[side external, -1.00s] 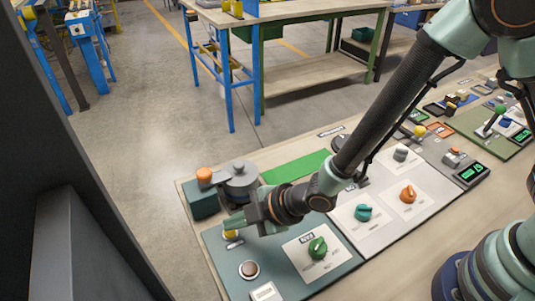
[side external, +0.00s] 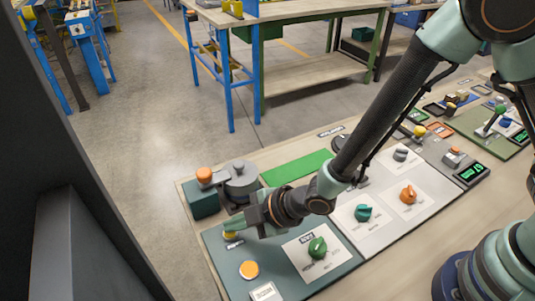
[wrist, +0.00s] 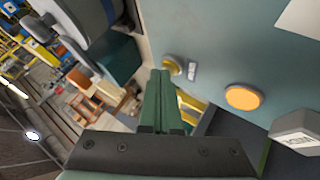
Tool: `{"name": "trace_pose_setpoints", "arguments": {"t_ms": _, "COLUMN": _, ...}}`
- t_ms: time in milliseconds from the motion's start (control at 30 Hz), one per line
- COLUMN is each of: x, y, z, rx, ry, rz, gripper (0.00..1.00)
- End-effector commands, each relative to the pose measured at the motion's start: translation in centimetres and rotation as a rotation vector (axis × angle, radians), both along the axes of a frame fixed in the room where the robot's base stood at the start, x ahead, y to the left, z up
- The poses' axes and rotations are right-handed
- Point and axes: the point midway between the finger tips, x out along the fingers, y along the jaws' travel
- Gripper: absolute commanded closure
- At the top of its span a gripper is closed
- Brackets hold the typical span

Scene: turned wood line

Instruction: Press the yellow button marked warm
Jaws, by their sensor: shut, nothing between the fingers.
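The yellow button (side external: 231,235) sits on the grey-green panel (side external: 221,262) at the near left, with a small label beside it. It shows in the wrist view (wrist: 171,67) close beside the fingertips. My gripper (side external: 229,222) is shut and empty, with its fingertips at the button and partly covering it in the side view. I cannot tell whether they touch. In the wrist view the green fingers (wrist: 160,80) lie together. A round orange disc (side external: 249,269) is lit on the same panel. Its lettering is too small to read.
A green knob (side external: 317,248) stands on a white plate right of the button. A grey pot-like part (side external: 240,182) and a dark green block with an orange top (side external: 204,194) stand just behind my gripper. Teal (side external: 363,213) and orange (side external: 408,195) knobs lie farther right.

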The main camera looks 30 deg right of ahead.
Motion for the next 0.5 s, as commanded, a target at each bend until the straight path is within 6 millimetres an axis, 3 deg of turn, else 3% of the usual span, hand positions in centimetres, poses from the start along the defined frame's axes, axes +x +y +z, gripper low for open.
{"name": "trace_pose_setpoints", "arguments": {"t_ms": 500, "x": -0.03, "y": -0.04, "z": 0.53, "rx": -0.001, "ry": 0.001, "rz": 0.0, "gripper": 1.0}}
